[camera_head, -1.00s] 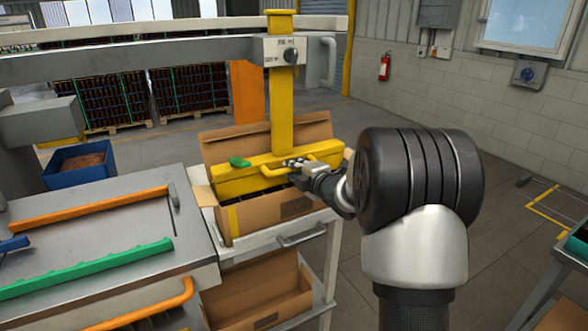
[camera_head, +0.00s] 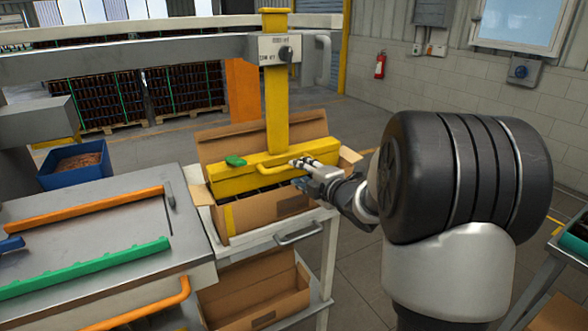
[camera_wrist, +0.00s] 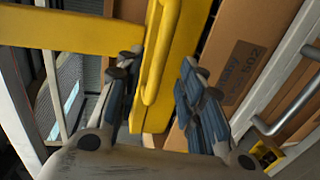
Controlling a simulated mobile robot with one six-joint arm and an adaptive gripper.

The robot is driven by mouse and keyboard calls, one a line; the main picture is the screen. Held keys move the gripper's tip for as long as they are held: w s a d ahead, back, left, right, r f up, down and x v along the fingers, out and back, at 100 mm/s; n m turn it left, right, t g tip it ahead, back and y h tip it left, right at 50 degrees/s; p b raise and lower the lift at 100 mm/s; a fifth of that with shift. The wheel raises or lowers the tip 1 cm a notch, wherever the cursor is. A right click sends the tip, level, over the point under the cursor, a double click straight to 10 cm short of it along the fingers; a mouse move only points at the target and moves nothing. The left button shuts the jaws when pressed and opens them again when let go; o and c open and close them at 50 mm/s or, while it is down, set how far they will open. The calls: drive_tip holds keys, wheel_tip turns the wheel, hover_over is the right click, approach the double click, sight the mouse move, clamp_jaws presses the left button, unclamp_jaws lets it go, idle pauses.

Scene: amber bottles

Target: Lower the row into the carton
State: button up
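The yellow lifting head (camera_head: 236,180) hangs on a yellow post (camera_head: 277,120) over the open cardboard carton (camera_head: 265,214). Dark shapes show in the narrow gap under the head; I cannot make out single bottles. The carton's inside is mostly hidden. The head has a yellow bar handle (camera_head: 267,164) on its front; it also shows in the wrist view (camera_wrist: 160,55). My gripper (camera_head: 307,165) is at the handle's right end. In the wrist view my gripper (camera_wrist: 155,80) has its fingers apart, one either side of the handle, with gaps and no clear contact.
A small green lever (camera_head: 235,161) sits on top of the head. The carton stands on a white cart (camera_head: 280,245) with another carton (camera_head: 262,300) below. A steel bench (camera_head: 90,240) with orange and green bars is at left. Open floor lies behind right.

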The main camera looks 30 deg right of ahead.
drive_tip(key=v, duration=0.5)
idle(0.4)
drive_tip(key=s+a+f+m+g, duration=0.1)
drive_tip(key=s+a+m+g, duration=0.2)
drive_tip(key=s+a+m, duration=0.3)
drive_tip(key=s+a+f+m+g, duration=0.2)
drive_tip(key=s+a+m+g, duration=0.2)
drive_tip(key=s, duration=1.1)
drive_tip(key=s+a+f+m+g, duration=0.1)
drive_tip(key=s+a+m+g, duration=0.3)
drive_tip(key=s+a+m, duration=0.4)
drive_tip(key=s+a, duration=0.2)
drive_tip(key=s, duration=0.1)
drive_tip(key=shift+s+a+f+h, duration=0.15)
drive_tip(key=shift+s+a+h, duration=0.15)
drive_tip(key=shift+a, duration=0.05)
